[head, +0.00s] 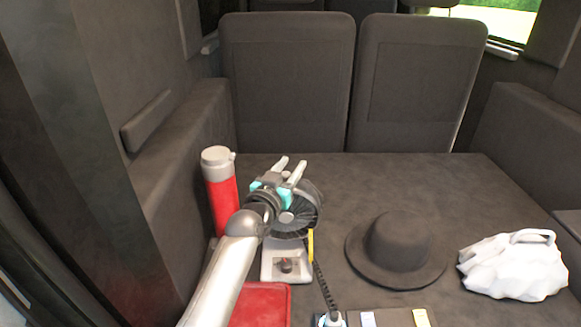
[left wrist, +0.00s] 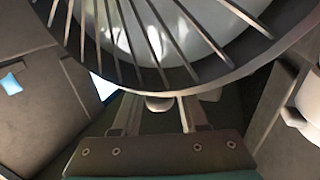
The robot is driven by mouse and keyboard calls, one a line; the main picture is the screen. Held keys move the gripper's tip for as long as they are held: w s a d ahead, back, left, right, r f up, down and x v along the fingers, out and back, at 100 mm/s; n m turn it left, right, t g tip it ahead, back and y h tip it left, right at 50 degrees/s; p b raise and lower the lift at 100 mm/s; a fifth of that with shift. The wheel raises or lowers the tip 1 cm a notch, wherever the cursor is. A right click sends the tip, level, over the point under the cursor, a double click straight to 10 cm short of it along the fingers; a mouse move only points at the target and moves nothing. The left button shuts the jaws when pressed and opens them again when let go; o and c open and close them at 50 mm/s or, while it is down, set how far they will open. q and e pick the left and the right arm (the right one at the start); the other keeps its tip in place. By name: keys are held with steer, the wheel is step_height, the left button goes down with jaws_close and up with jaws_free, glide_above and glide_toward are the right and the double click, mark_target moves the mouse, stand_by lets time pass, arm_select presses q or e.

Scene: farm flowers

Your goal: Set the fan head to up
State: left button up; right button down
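A small fan has a round black caged head (head: 308,212) and a pale base (head: 287,268) with a dark knob (head: 286,265). It stands on the dark cargo floor at centre left. My left gripper (head: 291,164) is over the fan head, hiding part of it; its two fingers are apart. In the left wrist view, the fan cage (left wrist: 160,72) fills the top, very close, partly covering the fingers (left wrist: 157,110). A small rounded part shows between them; I cannot tell if they touch it. The head's exact tilt is unclear. My right gripper is not in view.
A red bottle with a grey lid (head: 220,190) stands just left of the fan. A red case (head: 262,303) lies in front. A black hat (head: 397,250) and a white lumpy bag (head: 514,267) are to the right. Free floor lies behind the hat.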

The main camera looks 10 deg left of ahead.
arm_select(q)
jaws_close()
stand_by(1.0)
